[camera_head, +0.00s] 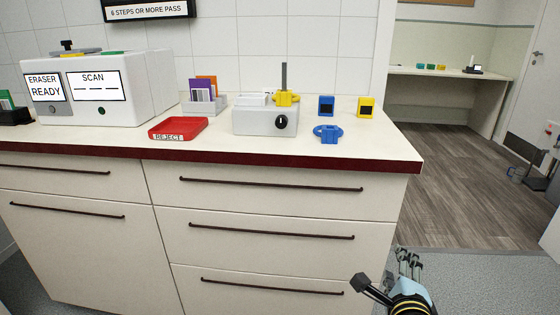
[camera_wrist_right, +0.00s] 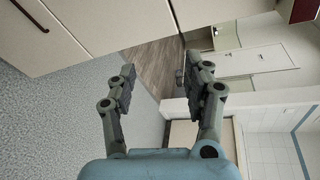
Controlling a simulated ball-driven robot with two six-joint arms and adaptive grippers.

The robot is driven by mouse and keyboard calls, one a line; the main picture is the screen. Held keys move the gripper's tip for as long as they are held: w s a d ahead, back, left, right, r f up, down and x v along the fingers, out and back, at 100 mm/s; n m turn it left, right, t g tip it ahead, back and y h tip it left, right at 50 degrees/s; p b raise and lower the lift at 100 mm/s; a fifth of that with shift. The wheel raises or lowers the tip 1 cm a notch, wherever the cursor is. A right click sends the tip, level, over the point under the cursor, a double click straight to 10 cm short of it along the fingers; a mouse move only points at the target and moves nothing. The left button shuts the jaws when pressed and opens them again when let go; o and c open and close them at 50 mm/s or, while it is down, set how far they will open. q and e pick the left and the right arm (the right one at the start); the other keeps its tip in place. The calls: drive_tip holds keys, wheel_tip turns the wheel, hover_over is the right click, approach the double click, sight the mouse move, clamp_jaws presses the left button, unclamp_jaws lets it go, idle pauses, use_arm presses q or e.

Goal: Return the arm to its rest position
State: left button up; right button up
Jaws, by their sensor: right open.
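My right gripper (camera_head: 385,276) is at the bottom right of the head view, low in front of the counter and apart from it. In the right wrist view the right gripper (camera_wrist_right: 160,90) has its two fingers spread, with nothing between them. Grey floor, wood floor and cabinet fronts show behind the fingers. My left gripper is in neither view.
The counter (camera_head: 350,158) has a dark red front edge and drawers with bar handles. On it stand a white machine (camera_head: 140,85), a red reject tray (camera_head: 178,128), a grey box with a knob (camera_head: 262,121) and a blue clamp-like piece (camera_head: 328,134). Open floor (camera_head: 460,215) lies right.

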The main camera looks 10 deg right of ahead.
drive_tip(key=s+a+f+n+g+y, duration=0.2)
drive_tip(key=s+f+n+g+y, duration=0.2)
drive_tip(key=s+f+n, duration=1.25)
drive_tip(key=s+f+n+g, duration=0.3)
drive_tip(key=s+f, duration=0.2)
drive_tip(key=s, duration=0.5)
drive_tip(key=s+f+n+g+y, duration=0.1)
drive_tip(key=s+f+n+g, duration=0.2)
drive_tip(key=s, duration=0.7)
drive_tip(key=s+f+n+g, duration=0.3)
drive_tip(key=s+f+n, duration=0.1)
drive_tip(key=s+f, duration=0.4)
drive_tip(key=s, duration=0.2)
drive_tip(key=shift+s+d+n+y, duration=0.2)
drive_tip(key=shift+s+n+y, duration=0.1)
drive_tip(key=shift+s+n, duration=0.1)
